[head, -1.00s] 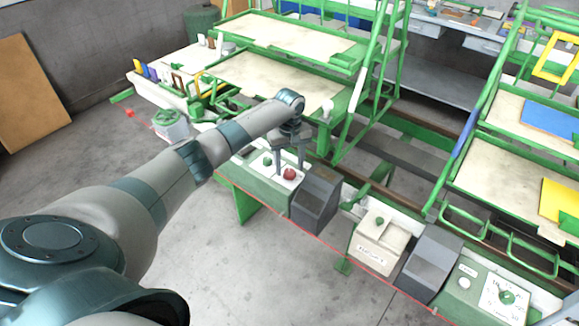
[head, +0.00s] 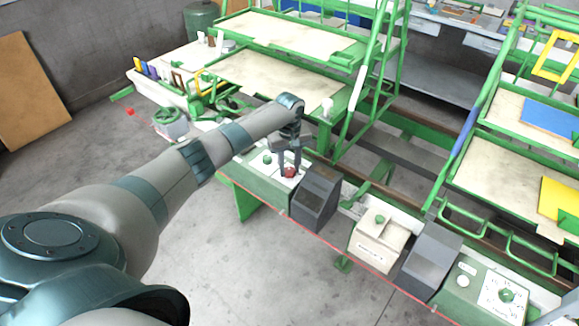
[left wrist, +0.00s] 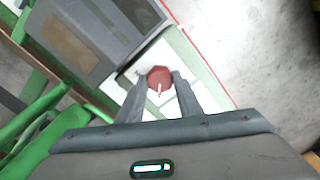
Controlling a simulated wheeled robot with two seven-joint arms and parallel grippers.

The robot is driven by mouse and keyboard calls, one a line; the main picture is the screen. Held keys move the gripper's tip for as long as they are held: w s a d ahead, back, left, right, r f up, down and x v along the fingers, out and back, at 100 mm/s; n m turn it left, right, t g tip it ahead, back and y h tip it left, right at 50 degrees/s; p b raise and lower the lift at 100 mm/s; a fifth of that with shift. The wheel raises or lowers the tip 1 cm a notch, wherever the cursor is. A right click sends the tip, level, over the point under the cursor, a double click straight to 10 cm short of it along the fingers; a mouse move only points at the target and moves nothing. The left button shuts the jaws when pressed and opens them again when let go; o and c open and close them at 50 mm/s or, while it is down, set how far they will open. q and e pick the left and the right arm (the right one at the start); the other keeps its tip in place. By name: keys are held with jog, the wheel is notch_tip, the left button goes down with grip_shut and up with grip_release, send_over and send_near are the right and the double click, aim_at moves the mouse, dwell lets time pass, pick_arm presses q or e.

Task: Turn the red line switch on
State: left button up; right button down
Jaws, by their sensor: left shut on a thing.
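The red line switch (head: 290,172) is a round red knob on a white plate on the green control box (head: 262,184). In the left wrist view the red switch (left wrist: 159,79) shows a white pointer mark running toward the gripper. My left gripper (head: 289,170) is over the plate from above, its fingers closed on both sides of the red knob. In the left wrist view its fingertips (left wrist: 159,76) flank the knob. A green knob (head: 267,159) sits on the same plate, left of the red one. My right gripper is in neither view.
A dark grey sloped box (head: 316,198) stands right beside the control box. Further right are a beige box (head: 378,244), another grey box (head: 430,262) and a panel with a green dial (head: 506,296). Green racks stand behind. The floor in front is clear.

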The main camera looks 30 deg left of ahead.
pick_arm(q)
jog(key=shift+r, duration=0.1)
jog(key=m+p, duration=0.2)
jog(key=m, duration=0.2)
jog(key=m+p, duration=0.1)
jog(key=m, duration=0.4)
jog(key=shift+m, duration=0.4)
jog(key=m, duration=0.3)
jog(key=shift+m+p, duration=0.35)
jog(key=shift+m, duration=2.25)
jog(key=o, duration=1)
jog(key=shift+o, duration=0.2)
